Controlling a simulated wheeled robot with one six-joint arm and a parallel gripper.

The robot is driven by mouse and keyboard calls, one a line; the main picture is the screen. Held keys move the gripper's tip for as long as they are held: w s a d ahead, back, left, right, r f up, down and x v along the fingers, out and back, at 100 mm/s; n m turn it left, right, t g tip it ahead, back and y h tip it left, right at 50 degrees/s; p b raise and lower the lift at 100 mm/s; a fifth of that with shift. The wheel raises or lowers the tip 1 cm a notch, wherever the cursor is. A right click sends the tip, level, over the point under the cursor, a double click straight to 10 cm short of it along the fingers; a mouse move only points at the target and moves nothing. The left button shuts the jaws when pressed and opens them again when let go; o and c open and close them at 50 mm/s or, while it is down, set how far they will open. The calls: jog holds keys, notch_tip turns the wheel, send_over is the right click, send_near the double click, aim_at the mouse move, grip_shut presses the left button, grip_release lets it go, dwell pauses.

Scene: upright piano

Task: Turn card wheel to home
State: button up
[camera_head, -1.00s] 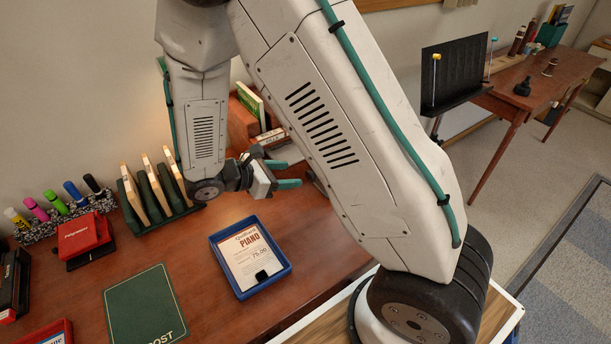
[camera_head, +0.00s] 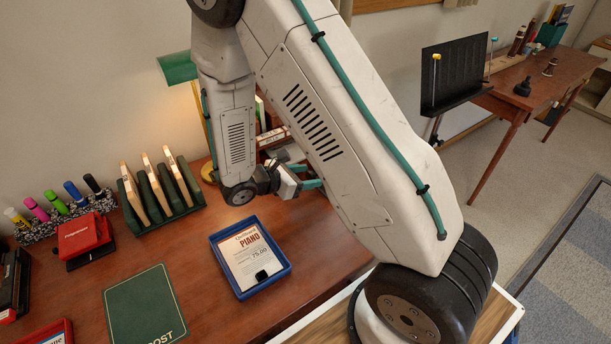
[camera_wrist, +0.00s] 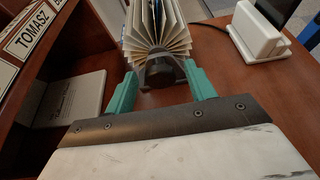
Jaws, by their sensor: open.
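The card wheel (camera_wrist: 157,30) shows in the wrist view as a fan of cream cards around a dark round hub or knob (camera_wrist: 160,71). It stands at the top middle of that view; its top is cut off by the frame. My gripper (camera_wrist: 160,82) is open, with one green finger on each side of the dark knob. I cannot tell whether either finger touches it. In the head view my gripper (camera_head: 312,176) is over the back of the desk, pointing right, and my own arm hides the card wheel there.
The wooden desk (camera_head: 200,270) bears a blue tray (camera_head: 283,278) with a piano card, a green file rack (camera_head: 187,212) and a green folder (camera_head: 145,310). In the wrist view, a TOMASZ nameplate (camera_wrist: 30,35) is at left and a white device (camera_wrist: 258,32) at right.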

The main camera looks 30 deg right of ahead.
jog(key=c, duration=1)
jog(key=shift+o, duration=0.2)
jog(key=n+g, duration=0.2)
jog(key=n, duration=0.1)
jog(key=shift+w, duration=0.2)
jog(key=shift+w+f+n+g+h, duration=0.15)
jog(key=shift+n+g+h, duration=0.25)
jog(key=shift+n+g, duration=0.85)
jog(key=shift+n, duration=0.35)
jog(key=o, duration=1)
jog(key=shift+c, duration=0.2)
